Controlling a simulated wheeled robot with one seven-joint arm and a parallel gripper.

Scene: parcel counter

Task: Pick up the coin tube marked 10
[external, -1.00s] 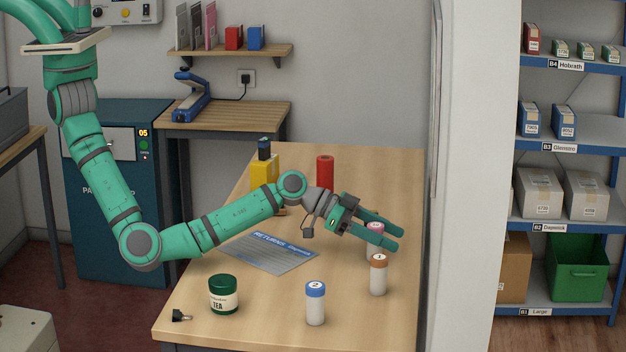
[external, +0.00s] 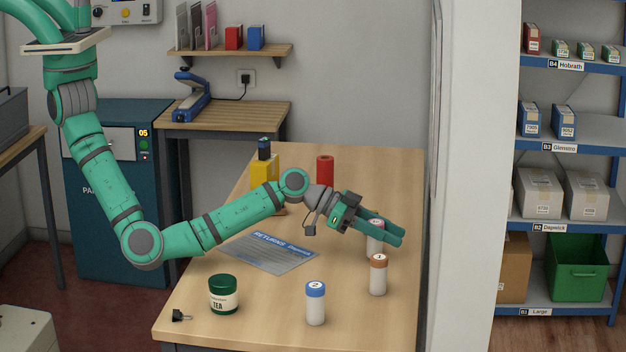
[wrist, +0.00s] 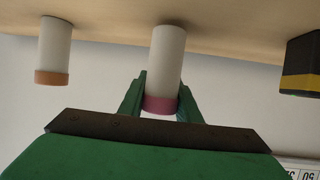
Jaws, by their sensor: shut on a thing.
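A white tube with a pink cap (external: 375,250) stands towards the right side of the table. The mark on its cap is too small to read and is partly covered by my fingers. My gripper (external: 392,234) is shut on this tube near its cap. In the wrist view the pink-capped tube (wrist: 166,55) is between my two fingers (wrist: 161,95), its lower end by the tabletop; I cannot tell whether it touches. An orange-capped tube marked 1 (external: 378,280) stands just in front, also in the wrist view (wrist: 54,45). A blue-capped tube marked 2 (external: 315,308) stands nearer the front.
A green tea jar (external: 223,295) and a black clip (external: 181,315) are at the front left. A returns sheet (external: 268,253) lies mid-table. A red cylinder (external: 325,170) and a yellow item with a dark top (external: 263,170) stand behind. A wall (external: 465,180) borders the right.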

